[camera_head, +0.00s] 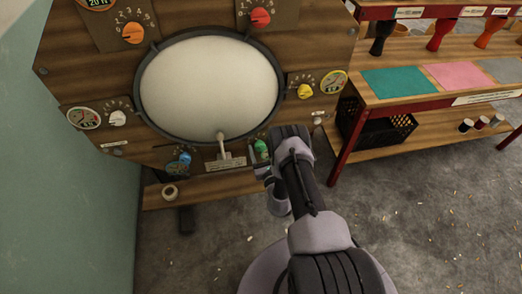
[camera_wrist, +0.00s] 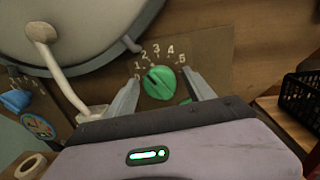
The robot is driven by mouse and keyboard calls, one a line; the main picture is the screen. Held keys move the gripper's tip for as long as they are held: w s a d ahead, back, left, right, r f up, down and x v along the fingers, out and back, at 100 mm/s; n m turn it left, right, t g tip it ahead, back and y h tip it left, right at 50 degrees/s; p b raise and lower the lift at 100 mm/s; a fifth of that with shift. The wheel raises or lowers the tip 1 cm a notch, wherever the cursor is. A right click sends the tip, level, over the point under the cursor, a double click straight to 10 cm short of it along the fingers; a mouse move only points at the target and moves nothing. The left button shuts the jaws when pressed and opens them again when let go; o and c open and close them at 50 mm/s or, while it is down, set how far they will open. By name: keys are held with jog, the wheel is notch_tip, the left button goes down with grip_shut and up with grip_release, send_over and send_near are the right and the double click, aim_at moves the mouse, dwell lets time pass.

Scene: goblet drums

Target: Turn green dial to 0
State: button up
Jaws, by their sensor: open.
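The green dial (camera_wrist: 158,84) sits on a wooden panel, with white numbers from 0 to 5 arced around its upper side. A dark pointer mark on it faces up and left, towards the 0 and 1; I cannot tell exactly which. My gripper (camera_wrist: 161,78) is open, one finger left of the dial and one right of it, with gaps visible. In the head view the green dial (camera_head: 261,146) is partly hidden by my gripper (camera_head: 263,162) at the panel's lower right.
A large round drum face (camera_head: 208,85) fills the panel's middle. A lever (camera_wrist: 62,65) stands left of my gripper, near a blue dial (camera_head: 184,158). Yellow (camera_head: 304,91), red (camera_head: 261,17), orange (camera_head: 133,33) and white (camera_head: 117,118) dials surround it. A black crate (camera_head: 375,125) is right.

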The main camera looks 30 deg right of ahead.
jog(key=c, duration=1.3)
jog(key=shift+c, duration=0.2)
jog(key=shift+n, duration=0.3)
jog(key=n, duration=0.5)
jog(key=n+g, duration=0.1)
jog(key=n, duration=0.4)
jog(key=shift+r+n+h, duration=0.1)
jog(key=shift+n+h, duration=0.2)
jog(key=shift+h, duration=0.1)
jog(key=o, duration=1.3)
jog(key=shift+d, duration=0.1)
jog(key=shift+o, duration=0.2)
